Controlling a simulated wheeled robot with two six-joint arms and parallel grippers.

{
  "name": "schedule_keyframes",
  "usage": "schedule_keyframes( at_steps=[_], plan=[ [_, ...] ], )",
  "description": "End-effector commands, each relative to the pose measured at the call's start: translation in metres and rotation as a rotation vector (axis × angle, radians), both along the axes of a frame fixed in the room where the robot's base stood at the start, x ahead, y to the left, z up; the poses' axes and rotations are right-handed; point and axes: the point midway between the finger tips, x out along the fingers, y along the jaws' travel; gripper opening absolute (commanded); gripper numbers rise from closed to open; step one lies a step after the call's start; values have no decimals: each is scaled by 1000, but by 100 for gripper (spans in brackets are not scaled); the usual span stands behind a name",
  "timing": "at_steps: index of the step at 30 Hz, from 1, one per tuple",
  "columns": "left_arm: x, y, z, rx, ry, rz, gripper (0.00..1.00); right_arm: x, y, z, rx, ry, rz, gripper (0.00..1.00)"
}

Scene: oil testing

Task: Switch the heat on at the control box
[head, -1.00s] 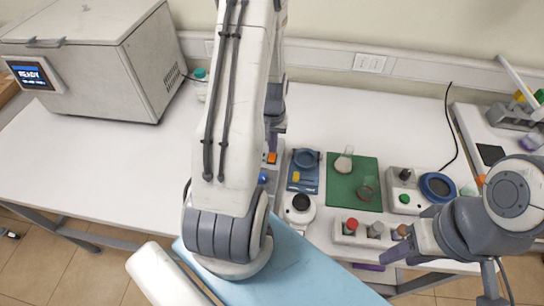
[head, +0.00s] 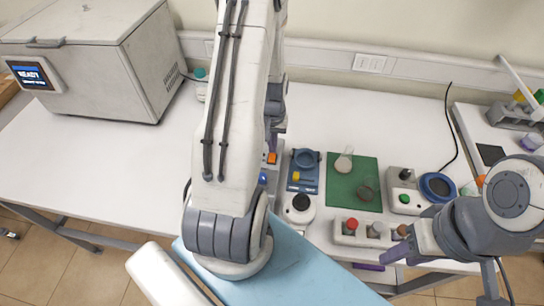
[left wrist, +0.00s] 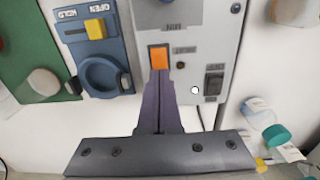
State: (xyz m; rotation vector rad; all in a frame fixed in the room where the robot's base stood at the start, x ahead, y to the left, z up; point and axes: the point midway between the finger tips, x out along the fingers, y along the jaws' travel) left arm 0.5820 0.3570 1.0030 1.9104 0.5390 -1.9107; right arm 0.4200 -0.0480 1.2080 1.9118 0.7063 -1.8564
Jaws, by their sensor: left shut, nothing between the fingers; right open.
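The control box (head: 265,187) is a grey panel on the bench, partly hidden by my left arm. My left gripper (left wrist: 160,75) is shut and empty. Its fingertips are at the lower edge of the orange switch in that view; I cannot tell whether they touch it. My right gripper (head: 395,252) is open and empty, near the front edge at right.
A blue device (head: 303,184) with a yellow slider stands right of the box. A green mat (head: 345,195) carries glassware. A block with colored caps (head: 350,240) sits at the front. A large grey machine (head: 95,60) stands at the back left. The left bench is clear.

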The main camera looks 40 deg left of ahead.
Motion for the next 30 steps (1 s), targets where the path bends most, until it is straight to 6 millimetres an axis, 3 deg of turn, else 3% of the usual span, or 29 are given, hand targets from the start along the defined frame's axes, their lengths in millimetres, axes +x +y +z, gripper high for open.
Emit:
schedule_keyframes(
  at_steps=[30],
  plan=[
    [0, 0, -12, 0, 0, 0, 0, 0, 0, -9, 0, 0, 0, 44]
  ],
)
